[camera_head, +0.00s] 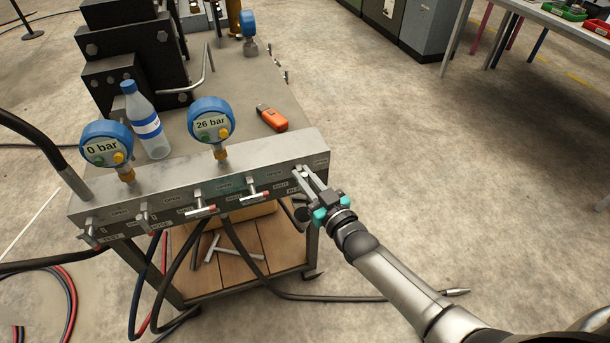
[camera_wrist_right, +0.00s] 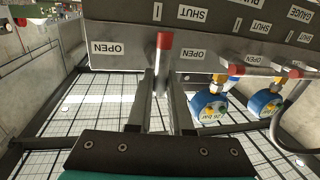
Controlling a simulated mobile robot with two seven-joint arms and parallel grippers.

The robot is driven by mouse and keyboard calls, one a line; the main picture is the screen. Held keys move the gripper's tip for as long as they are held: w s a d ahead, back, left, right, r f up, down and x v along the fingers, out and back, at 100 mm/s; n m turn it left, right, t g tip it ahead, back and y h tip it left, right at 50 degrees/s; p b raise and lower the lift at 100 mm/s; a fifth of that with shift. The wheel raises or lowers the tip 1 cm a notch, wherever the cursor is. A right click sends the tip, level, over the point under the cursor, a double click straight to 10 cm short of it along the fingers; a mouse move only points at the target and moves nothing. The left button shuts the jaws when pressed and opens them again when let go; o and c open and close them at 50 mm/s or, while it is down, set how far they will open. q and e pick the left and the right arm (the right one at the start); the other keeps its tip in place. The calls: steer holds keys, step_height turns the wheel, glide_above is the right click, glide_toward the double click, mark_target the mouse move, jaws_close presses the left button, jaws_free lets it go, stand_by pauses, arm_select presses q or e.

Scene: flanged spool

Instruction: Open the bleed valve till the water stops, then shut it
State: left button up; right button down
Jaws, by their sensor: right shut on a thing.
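My right gripper (camera_head: 303,176) is at the right end of the grey valve block (camera_head: 245,159), by a partly covered label that seems to begin with "BLE". In the right wrist view my gripper (camera_wrist_right: 163,85) is shut on the red-tipped bleed valve handle (camera_wrist_right: 164,41), whose metal shank runs between the fingers. OPEN and SHUT labels show around it. The right gauge (camera_head: 211,121) reads 26 bar and the left gauge (camera_head: 106,146) reads 0 bar. I cannot make out any water. My left gripper is not in view.
Other red-tipped valve handles (camera_head: 254,193) line the block's front. A water bottle (camera_head: 147,122) and an orange device (camera_head: 271,118) stand or lie on the cart top behind. Black hoses (camera_head: 193,255) hang below, over a lower wooden shelf (camera_head: 232,262).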

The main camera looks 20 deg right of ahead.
steer(key=shift+a+r+n+g+p, duration=0.1)
steer(key=shift+a+n+g+p, duration=0.2)
steer(key=shift+n+p, duration=0.8)
steer(key=n, duration=0.1)
steer(key=n+p, duration=0.1)
steer(key=shift+a+n, duration=0.25)
steer(key=shift+n, duration=0.05)
steer(key=shift+a+f+n+g+h+p, duration=0.1)
steer(key=shift+f+n+g+h+p, duration=0.15)
steer(key=shift+n, duration=0.35)
steer(key=shift+a+f+n+g+h+p, duration=0.15)
steer(key=shift+n+h+p, duration=0.15)
steer(key=shift+n, duration=0.3)
steer(key=shift+a+f+n+h, duration=0.1)
steer(key=shift+f+n+h, duration=0.1)
steer(key=shift+n, duration=0.6)
steer(key=shift+a+f+n+h, duration=0.1)
steer(key=shift+n+h, duration=0.05)
steer(key=shift+n, duration=0.65)
steer(key=c, duration=0.8)
jaws_free()
steer(key=shift+c, duration=0.2)
steer(key=shift+s, duration=0.2)
steer(key=s+d+r+p, duration=0.2)
steer(key=s, duration=1.2)
steer(key=shift+s+r+p, duration=0.3)
steer(key=shift+r+p, duration=0.05)
